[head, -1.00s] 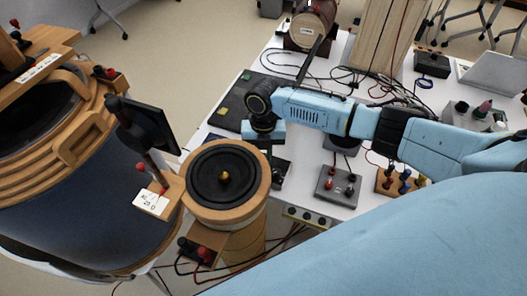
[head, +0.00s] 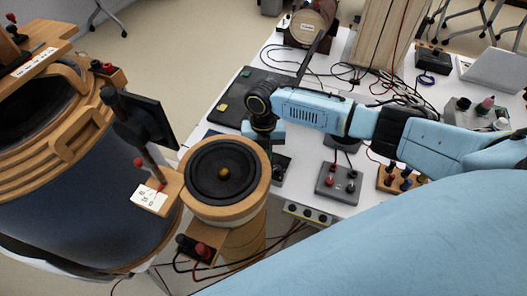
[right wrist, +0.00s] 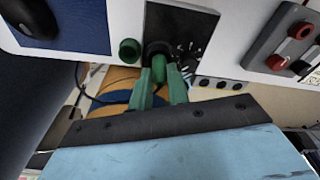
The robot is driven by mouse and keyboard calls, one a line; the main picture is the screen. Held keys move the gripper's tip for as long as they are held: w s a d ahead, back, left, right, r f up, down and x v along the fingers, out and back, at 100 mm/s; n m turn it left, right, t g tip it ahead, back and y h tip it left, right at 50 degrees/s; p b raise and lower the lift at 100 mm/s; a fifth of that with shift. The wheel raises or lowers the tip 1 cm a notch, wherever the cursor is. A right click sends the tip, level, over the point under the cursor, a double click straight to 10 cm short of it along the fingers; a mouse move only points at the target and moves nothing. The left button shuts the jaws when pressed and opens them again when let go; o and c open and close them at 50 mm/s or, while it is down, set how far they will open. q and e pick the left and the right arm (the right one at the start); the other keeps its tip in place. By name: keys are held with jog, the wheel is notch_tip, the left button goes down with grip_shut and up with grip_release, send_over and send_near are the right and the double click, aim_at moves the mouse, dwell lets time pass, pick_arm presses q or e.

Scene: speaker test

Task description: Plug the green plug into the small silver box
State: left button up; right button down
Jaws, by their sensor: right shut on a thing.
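The green plug (right wrist: 158,68) is between the two green fingers of my right gripper (right wrist: 161,88), which is shut on it. The plug points at a round black socket on a dark panel with pale markings (right wrist: 195,32); I cannot tell whether it is inserted. A second green round piece (right wrist: 130,50) is just left of the socket. A small dark box shows in the head view (head: 281,168), beside my right wrist, whose fingers are hidden there. I cannot tell for sure which thing is the small silver box. My left gripper is not in view.
A grey box with red and black terminals (head: 338,183) stands to the right on the white table. A round speaker (head: 223,172) stands at the near table edge, left of my wrist. A large drum-like speaker (head: 60,180) fills the left. Cables lie across the back.

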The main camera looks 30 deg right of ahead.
jog(key=c, duration=0.9)
grip_release()
jog(key=shift+o, duration=0.2)
jog(key=shift+r, duration=0.1)
notch_tip(320, 180, up, 5)
jog(key=p, duration=0.5)
